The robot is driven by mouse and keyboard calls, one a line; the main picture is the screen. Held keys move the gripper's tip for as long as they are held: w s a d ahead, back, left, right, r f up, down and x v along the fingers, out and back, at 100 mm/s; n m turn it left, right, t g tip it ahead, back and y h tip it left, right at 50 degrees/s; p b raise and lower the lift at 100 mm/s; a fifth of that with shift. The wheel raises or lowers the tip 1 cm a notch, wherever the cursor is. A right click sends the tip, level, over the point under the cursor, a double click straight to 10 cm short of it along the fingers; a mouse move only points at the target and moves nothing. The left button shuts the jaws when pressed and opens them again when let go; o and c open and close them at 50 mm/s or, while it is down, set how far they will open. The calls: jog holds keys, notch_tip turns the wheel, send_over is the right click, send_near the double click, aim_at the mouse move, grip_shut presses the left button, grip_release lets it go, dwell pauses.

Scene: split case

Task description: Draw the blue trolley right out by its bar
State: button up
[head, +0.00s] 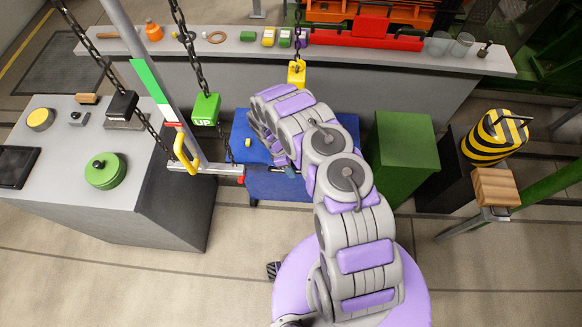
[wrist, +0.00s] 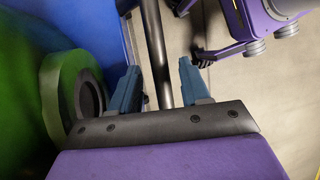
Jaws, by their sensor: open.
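The blue trolley (head: 240,130) stands on the floor in front of the long grey bench, and my arm hides much of its top and right side. Its blue side shows in the wrist view (wrist: 103,35). A dark bar (wrist: 157,50) runs lengthwise through the wrist view, beside the blue side. My gripper (wrist: 158,85) is open, with one blue-grey finger on each side of the bar. The fingers are not closed on it. In the head view my gripper is mostly hidden by my own arm over the trolley's near edge.
A green round part (wrist: 65,90) is close left of the fingers. A grey cabinet (head: 60,185) stands left, a green box (head: 402,150) right. A green UP block (head: 205,108) and yellow block (head: 297,73) hang on chains. The near floor is mostly clear.

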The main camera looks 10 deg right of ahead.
grip_shut()
dwell(0.4)
